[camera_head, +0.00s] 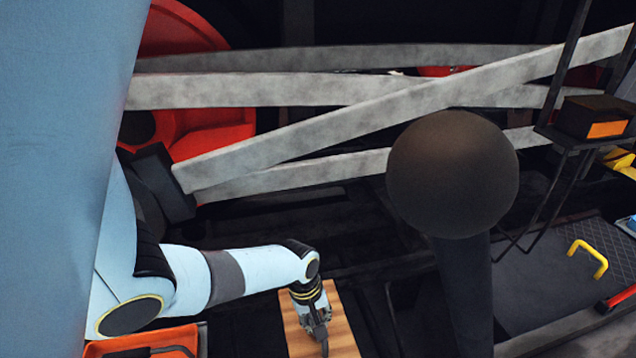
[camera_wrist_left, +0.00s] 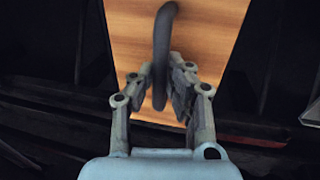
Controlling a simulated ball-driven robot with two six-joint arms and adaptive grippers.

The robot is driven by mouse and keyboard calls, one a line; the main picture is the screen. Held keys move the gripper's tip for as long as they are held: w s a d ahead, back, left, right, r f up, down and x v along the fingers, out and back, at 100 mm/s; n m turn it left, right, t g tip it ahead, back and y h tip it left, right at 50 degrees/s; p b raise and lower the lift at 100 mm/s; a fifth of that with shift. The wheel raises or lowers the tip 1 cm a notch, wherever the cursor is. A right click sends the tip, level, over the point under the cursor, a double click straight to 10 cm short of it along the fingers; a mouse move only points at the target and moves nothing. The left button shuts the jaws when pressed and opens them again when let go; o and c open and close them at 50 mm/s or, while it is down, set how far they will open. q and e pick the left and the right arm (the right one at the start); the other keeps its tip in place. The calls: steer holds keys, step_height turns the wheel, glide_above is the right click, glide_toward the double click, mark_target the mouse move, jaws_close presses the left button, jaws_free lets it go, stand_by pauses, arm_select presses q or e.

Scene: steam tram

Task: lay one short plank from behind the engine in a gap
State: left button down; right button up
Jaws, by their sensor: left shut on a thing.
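My left gripper (camera_head: 319,326) is shut on the dark curved handle (camera_wrist_left: 163,35) of a short wooden plank (camera_head: 344,328). In the left wrist view the same left gripper (camera_wrist_left: 172,80) has its fingers on both sides of the handle, with the orange-brown plank (camera_wrist_left: 215,38) beyond them. In the head view the plank lies at the lower middle, cut off by the bottom edge. Whether it is lifted or resting on something I cannot tell. Dark beams and dark spaces lie around it; no gap is clearly distinguishable. My right gripper is out of view.
Grey rods (camera_head: 245,91) cross in front of red wheels (camera_head: 200,142) at the back. A dark ball on a post (camera_head: 452,170) stands right of the plank. An orange tray (camera_head: 191,338) is at lower left. A yellow handle (camera_head: 600,262) sits at right.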

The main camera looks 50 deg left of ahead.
arm_select(q)
steer(key=shift+f, duration=0.15)
steer(key=c, duration=1.3)
jaws_free()
steer(key=shift+o, duration=0.2)
step_height(320, 180, up, 12)
steer(key=s+a, duration=0.1)
steer(key=s, duration=0.1)
steer(key=shift+f, duration=0.15)
